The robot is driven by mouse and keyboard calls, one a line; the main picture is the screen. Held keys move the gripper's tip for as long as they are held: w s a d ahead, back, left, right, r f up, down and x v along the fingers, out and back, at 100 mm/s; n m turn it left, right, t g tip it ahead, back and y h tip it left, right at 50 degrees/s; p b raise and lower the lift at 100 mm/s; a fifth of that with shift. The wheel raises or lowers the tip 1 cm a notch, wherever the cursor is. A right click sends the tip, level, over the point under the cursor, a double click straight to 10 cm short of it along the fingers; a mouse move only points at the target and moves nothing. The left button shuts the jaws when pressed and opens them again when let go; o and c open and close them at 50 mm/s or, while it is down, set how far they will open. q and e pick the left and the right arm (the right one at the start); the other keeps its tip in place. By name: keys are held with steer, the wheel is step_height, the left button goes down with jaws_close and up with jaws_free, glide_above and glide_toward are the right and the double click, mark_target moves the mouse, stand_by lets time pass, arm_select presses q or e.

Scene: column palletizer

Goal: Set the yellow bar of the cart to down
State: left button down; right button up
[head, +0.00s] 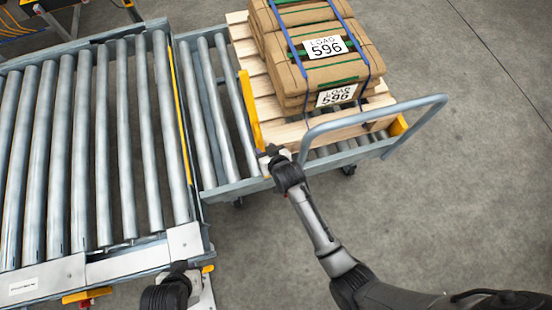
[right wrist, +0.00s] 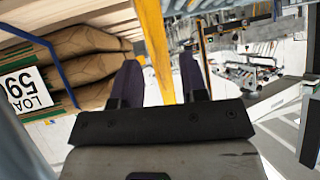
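The grey cart (head: 235,187) has a roller bed and a curved grey handle. Its yellow bar (head: 251,110) runs along the left side of the pallet, its near end beside my right gripper (head: 268,156). In the right wrist view the yellow bar (right wrist: 157,50) passes between the two dark fingers of my right gripper (right wrist: 163,85). The fingers stand apart, with a visible gap beside the bar; contact is unclear. My left gripper (head: 185,274) is low in the head view, near the conveyor's corner; its fingers are not clear.
A wooden pallet (head: 252,68) on the cart bears strapped brown sacks (head: 295,50) labelled LOAD 596; the sacks (right wrist: 85,75) show close by in the wrist view. A roller conveyor (head: 185,240) with a yellow edge strip adjoins the cart's left side. Floor to the right is clear.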

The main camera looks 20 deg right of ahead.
steer(key=p+v, duration=0.1)
steer(key=v, duration=0.8)
steer(key=shift+s+p, duration=0.2)
steer(key=shift+p, duration=0.15)
